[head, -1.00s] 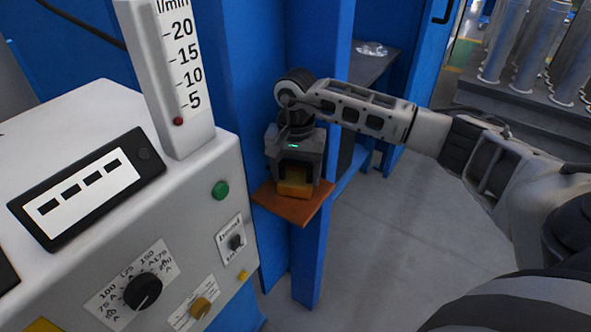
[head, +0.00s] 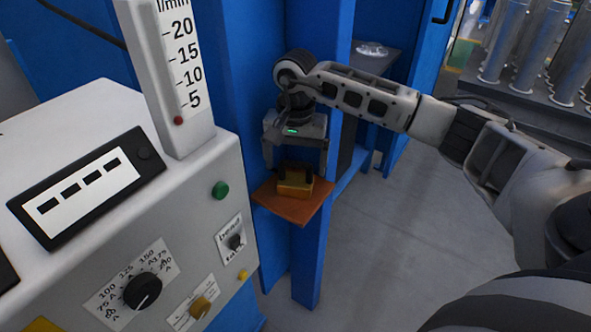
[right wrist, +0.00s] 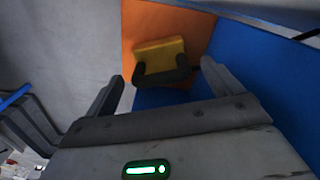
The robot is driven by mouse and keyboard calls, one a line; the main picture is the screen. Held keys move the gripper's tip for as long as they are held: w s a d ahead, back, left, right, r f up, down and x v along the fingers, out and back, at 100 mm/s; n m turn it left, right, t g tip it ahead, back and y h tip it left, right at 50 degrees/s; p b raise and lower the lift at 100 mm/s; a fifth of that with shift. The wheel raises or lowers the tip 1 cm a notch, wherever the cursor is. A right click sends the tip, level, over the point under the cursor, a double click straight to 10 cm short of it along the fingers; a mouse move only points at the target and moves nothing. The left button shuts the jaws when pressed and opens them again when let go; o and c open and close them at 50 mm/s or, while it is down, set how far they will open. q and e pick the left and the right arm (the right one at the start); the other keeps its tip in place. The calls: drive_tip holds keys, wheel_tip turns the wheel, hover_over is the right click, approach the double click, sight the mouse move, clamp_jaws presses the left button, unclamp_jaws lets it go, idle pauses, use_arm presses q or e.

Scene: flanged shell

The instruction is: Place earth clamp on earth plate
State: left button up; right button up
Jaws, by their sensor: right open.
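The earth clamp (head: 294,186), a yellow block with a black handle, rests on the copper-orange earth plate (head: 300,212), which juts from a blue post. In the right wrist view the clamp (right wrist: 158,54) lies on the orange plate (right wrist: 195,22), with its black handle toward the gripper. My right gripper (head: 297,168) is open and stands just above the clamp, its fingers spread to either side and apart from it. In the right wrist view the open fingertips (right wrist: 165,80) show left and right of the handle. My left gripper is not in view.
A white welding machine (head: 205,245) with knobs and a flow gauge (head: 172,80) fills the left, close to the plate. Blue posts and a grey shelf (head: 375,60) stand behind. Metal cylinders (head: 540,45) stand at the upper right. Grey floor (head: 400,230) is clear.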

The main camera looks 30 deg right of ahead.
wheel_tip(320, 180, up, 9)
drive_tip(key=shift+f, duration=0.1)
idle(0.7)
